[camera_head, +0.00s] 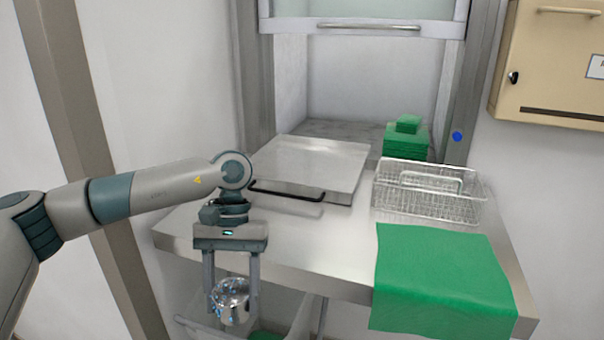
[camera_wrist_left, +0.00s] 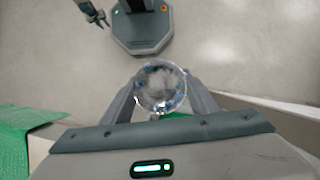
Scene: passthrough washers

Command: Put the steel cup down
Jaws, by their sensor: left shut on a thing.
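The steel cup (camera_head: 231,301) is small and shiny, with blue marks on it. My left gripper (camera_head: 230,290) points down and is shut on the cup, one finger on each side. The cup hangs in front of the steel table's front edge, over a bin below. In the left wrist view the cup (camera_wrist_left: 160,88) shows round between the fingers, with the floor beyond it. My right gripper is not in the head view. In the left wrist view a dark gripper (camera_wrist_left: 97,18) shows small at the top left, too small to read.
The steel table (camera_head: 340,235) carries a flat steel lid with a black handle (camera_head: 285,194), a wire basket (camera_head: 430,192) and a green cloth (camera_head: 440,280) hanging over the front edge. Green blocks (camera_head: 405,140) stand in the hatch under a raised door. A bin (camera_head: 290,320) is below. The table's middle front is bare.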

